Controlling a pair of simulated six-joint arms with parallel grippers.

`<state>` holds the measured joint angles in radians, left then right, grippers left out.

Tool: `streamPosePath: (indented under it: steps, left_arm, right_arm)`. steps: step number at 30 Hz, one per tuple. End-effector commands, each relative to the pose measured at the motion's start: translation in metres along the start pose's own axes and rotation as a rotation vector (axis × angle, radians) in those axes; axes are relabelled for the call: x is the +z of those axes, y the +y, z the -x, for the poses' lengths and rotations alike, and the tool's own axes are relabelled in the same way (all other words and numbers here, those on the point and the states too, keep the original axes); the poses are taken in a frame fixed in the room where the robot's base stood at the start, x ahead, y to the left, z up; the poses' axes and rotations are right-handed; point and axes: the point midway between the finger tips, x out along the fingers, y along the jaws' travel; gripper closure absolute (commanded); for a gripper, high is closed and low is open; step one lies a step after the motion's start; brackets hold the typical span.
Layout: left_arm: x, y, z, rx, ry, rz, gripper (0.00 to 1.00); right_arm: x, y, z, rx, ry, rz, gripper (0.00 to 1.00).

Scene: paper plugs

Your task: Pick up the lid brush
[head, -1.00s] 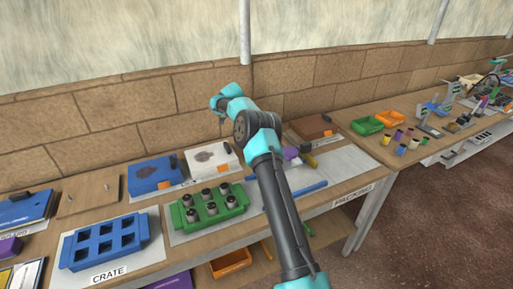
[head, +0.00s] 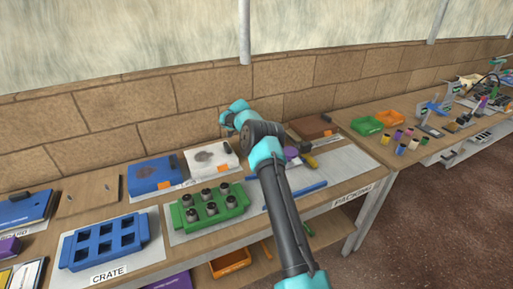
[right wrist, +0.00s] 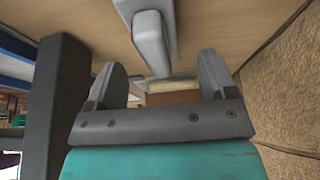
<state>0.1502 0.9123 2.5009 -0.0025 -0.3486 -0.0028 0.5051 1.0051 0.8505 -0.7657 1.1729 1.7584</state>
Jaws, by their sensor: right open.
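My right arm reaches over the bench, its turquoise wrist (head: 238,112) above the back of the bench behind a white board. In the right wrist view my right gripper (right wrist: 160,68) has its two grey fingers apart with nothing held between them. A grey object with a rounded, raised bar (right wrist: 150,40) lies on the wooden surface just beyond the fingertips, apart from them. It may be the lid brush, but I cannot tell for sure. In the head view the right fingertips are not clear. My left gripper is not in view.
A green crate (head: 183,219) with several cylinders and an empty blue crate (head: 70,259) stand in front. A blue board (head: 150,172) and the white board (head: 209,158) lie behind them. A brown block (head: 310,125) stands right of the wrist. The stone wall (head: 200,95) is close behind.

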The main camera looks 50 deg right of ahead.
Motion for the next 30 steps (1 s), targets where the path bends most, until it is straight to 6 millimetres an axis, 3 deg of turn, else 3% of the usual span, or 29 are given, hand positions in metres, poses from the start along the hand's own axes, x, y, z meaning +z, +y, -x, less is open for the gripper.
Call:
streamPosePath:
  steps: [11, 26, 30]
  left_arm:
    - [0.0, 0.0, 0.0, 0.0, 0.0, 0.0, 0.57]
    - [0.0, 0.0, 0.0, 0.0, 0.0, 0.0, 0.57]
    - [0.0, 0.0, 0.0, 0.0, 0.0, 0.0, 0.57]
  right_arm:
    - [0.001, 0.003, -0.045, 0.001, 0.0, 0.0, 0.22]
    - [0.001, 0.003, -0.048, 0.0, -0.001, 0.001, 0.22]
    - [0.001, 0.003, -0.048, 0.0, -0.001, 0.001, 0.33]
